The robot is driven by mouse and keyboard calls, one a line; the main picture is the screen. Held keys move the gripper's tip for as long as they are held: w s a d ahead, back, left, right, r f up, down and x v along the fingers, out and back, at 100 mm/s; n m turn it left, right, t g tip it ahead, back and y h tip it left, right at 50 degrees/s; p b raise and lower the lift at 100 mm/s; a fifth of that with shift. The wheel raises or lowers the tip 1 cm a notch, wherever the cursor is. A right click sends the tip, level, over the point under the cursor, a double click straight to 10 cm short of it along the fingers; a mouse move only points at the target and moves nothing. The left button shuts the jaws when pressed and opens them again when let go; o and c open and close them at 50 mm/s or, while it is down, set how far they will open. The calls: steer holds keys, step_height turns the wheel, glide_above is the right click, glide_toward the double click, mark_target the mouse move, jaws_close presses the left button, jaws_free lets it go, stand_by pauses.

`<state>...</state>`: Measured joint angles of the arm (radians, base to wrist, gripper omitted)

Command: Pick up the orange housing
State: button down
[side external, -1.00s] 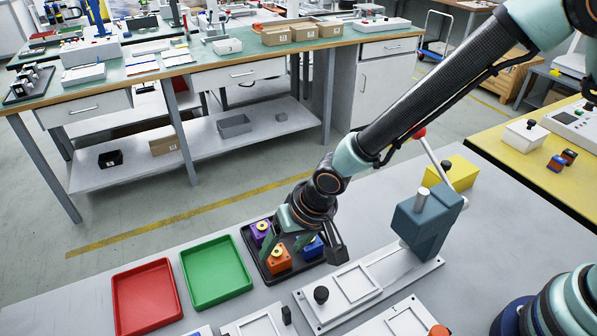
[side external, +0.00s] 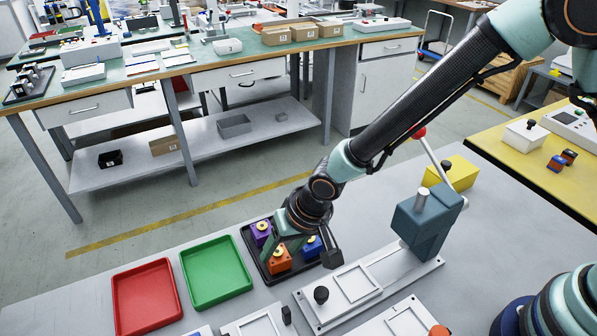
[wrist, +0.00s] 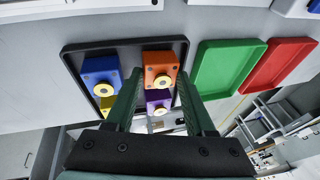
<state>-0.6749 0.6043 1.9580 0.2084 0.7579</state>
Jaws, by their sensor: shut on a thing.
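The orange housing (side external: 279,262) has a pale yellow ring on it. It sits at the near side of the black tray (side external: 262,268). My gripper (side external: 281,254) reaches down over the tray with its green fingers at the orange housing. In the wrist view the orange housing (wrist: 160,62) is between the two fingertips of my gripper (wrist: 159,78), which is shut on it. The fingers hide part of its sides. It appears to be still in the tray; I cannot tell if it touches the tray floor.
A purple housing (side external: 260,232) and a blue housing (side external: 312,247) stand close by in the tray. A green tray (side external: 216,304) and a red tray (side external: 150,331) lie to the left. The blue-grey press (side external: 428,222) and a white fixture (side external: 352,287) stand to the right.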

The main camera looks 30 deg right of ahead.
mark_target(281, 253)
step_height(281, 253, up, 20)
stand_by(0.4)
steer(key=shift+f, duration=0.1)
step_height(281, 253, down, 20)
steer(key=shift+r, duration=0.2)
stand_by(0.4)
steer(key=shift+c, duration=1.3)
jaws_free()
steer(key=shift+f, duration=0.1)
